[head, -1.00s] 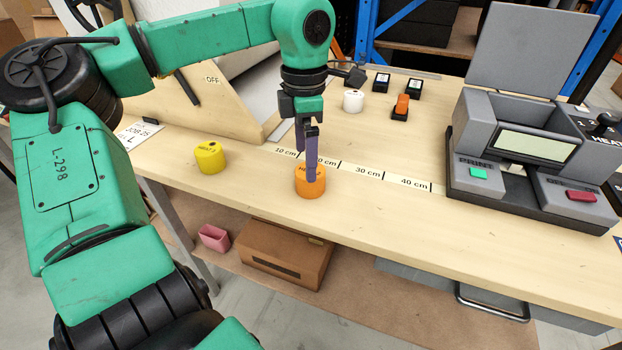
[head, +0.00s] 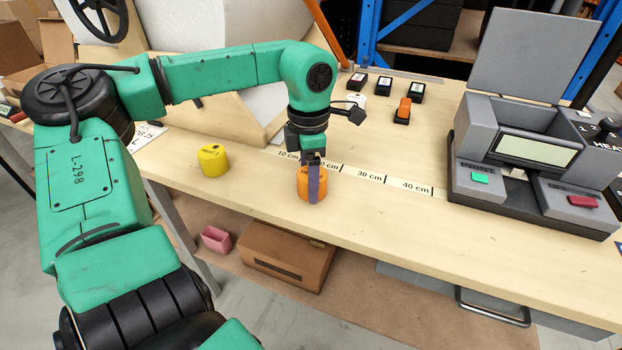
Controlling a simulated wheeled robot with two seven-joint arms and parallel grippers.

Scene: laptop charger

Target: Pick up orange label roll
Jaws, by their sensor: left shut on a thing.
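The orange label roll (head: 304,184) stands on the light wooden bench, in front of the centimetre scale strip. The gripper is shut on the roll. The far finger is mostly hidden behind the roll and the gripper body. The roll looks upright and at the bench surface; I cannot tell any gap under it. My right gripper is not in view.
A yellow roll (head: 213,160) stands to the left. A grey label machine (head: 530,160) fills the bench's right side. A large wooden-sided roll holder (head: 225,105) stands behind. The bench front (head: 400,235) is clear.

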